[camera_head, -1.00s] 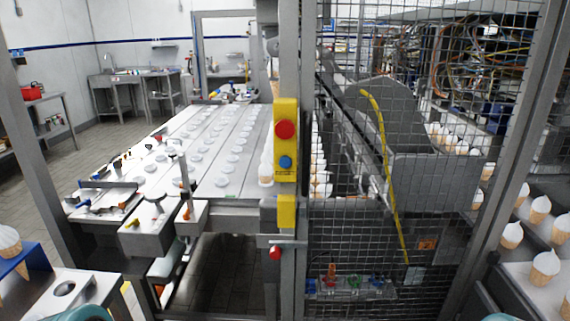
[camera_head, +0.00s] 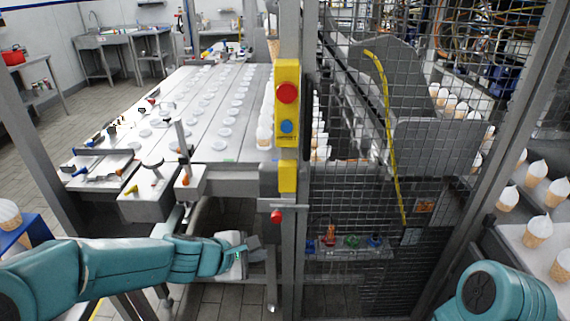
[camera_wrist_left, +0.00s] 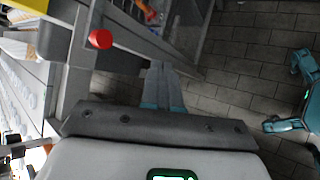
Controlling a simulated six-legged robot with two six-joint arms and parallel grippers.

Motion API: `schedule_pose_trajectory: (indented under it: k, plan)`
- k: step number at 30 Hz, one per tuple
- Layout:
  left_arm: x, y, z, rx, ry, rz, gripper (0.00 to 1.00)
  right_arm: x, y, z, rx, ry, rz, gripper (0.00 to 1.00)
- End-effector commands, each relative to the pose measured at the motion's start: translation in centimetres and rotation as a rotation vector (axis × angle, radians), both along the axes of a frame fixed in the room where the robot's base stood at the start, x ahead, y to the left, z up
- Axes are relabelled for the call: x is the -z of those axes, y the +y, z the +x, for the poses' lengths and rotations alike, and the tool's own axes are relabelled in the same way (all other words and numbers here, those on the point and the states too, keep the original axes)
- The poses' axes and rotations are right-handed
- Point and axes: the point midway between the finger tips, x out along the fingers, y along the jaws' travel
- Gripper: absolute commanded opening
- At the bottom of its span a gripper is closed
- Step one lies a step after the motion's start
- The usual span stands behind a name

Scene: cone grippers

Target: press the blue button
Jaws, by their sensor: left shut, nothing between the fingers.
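The blue button (camera_head: 287,127) sits on a yellow control box (camera_head: 287,103) fixed to a grey upright post, just below a larger red button (camera_head: 287,93). My left gripper (camera_head: 257,249) is shut and empty, to the lower left of the post and well below the box. Its closed fingers also show in the left wrist view (camera_wrist_left: 162,85). The blue button does not show in the left wrist view. My right arm (camera_head: 505,292) shows at the lower right, with its gripper out of the picture.
A red knob (camera_head: 276,217) sticks out on the post above my left gripper, and shows in the left wrist view (camera_wrist_left: 100,39). A wire mesh guard (camera_head: 355,215) stands right of the post. A conveyor table (camera_head: 215,125) extends behind on the left.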

Motion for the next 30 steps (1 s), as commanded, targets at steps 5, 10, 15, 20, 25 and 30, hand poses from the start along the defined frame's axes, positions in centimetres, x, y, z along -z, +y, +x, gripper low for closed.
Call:
schedule_pose_trajectory:
  k: [5,10,15,20,25,30]
  plan:
    - [-9.1,-1.8,1.3,-0.027,-0.13,-0.115,0.0,-0.5,0.0,0.0,0.0,0.0,0.0,0.43]
    - [-17.3,-3.2,1.0,-0.025,-0.255,-0.197,0.0,-0.8,0.0,0.0,0.0,0.0,0.0,0.43]
    - [-23.2,-4.5,-0.6,0.007,-0.356,-0.235,0.0,-1.1,0.0,0.0,0.0,0.0,0.0,0.43]
    - [-25.7,-5.5,-2.0,0.038,-0.398,-0.251,0.0,-1.3,0.0,0.0,0.0,0.0,0.0,0.43]
    - [-26.1,-6.2,-2.4,0.053,-0.402,-0.253,0.0,-1.4,0.0,0.0,0.0,0.0,0.0,0.43]
    - [-26.0,-6.1,-2.4,0.052,-0.402,-0.252,0.0,-1.3,0.0,0.0,0.0,0.0,0.0,0.43]
